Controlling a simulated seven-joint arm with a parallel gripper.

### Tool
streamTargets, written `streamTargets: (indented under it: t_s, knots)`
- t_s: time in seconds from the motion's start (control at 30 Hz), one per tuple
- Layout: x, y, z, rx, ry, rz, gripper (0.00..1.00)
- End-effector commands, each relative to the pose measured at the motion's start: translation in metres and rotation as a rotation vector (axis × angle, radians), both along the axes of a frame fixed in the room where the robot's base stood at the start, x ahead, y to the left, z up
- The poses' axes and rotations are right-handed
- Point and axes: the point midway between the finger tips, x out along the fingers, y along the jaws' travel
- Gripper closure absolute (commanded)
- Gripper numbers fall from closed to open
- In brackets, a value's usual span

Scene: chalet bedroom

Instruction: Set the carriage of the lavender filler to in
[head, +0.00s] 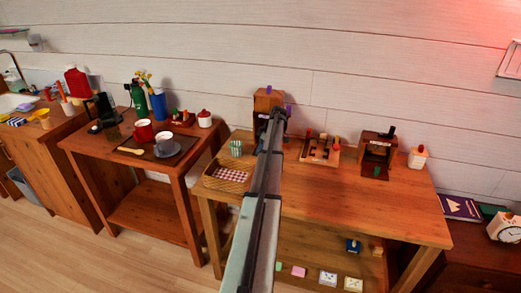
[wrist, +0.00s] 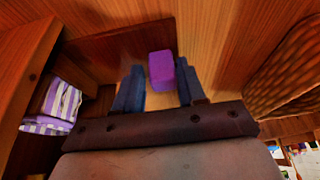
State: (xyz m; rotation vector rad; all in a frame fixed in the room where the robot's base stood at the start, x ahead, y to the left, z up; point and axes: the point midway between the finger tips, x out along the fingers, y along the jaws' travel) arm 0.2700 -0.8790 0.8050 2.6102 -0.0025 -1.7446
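A wooden box-like device (head: 266,100) with purple parts stands at the back of the table, against the wall; I take it to be the lavender filler. My arm hides much of it. In the wrist view a purple block (wrist: 161,70) sits on its wooden body (wrist: 110,45), between and slightly beyond my fingertips. My gripper (wrist: 157,85) is open, with a visible gap on the left of the block; the right finger is very close to it, and I cannot tell if it touches. A purple-and-white striped thing (wrist: 62,103) sits in a wooden recess at left. The carriage's position is unclear.
A wicker basket (head: 226,180) with a checked cloth and a green striped cup (head: 236,148) are left of my arm. A wooden board with pegs (head: 320,150), a second wooden device (head: 377,152) and a white jar (head: 417,158) stand right. The table's front right is clear.

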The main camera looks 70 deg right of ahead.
Motion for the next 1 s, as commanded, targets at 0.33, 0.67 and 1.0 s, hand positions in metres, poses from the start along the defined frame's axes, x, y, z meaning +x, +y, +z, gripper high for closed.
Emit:
streamTargets:
  t_s: [0.33,0.67,1.0]
  knots:
    - [0.0,-0.001,0.001,0.0,-0.001,-0.001,0.47]
    - [-0.009,-0.001,0.021,0.0,-0.001,-0.001,0.47]
    - [-0.034,-0.001,0.082,-0.001,-0.001,-0.002,0.47]
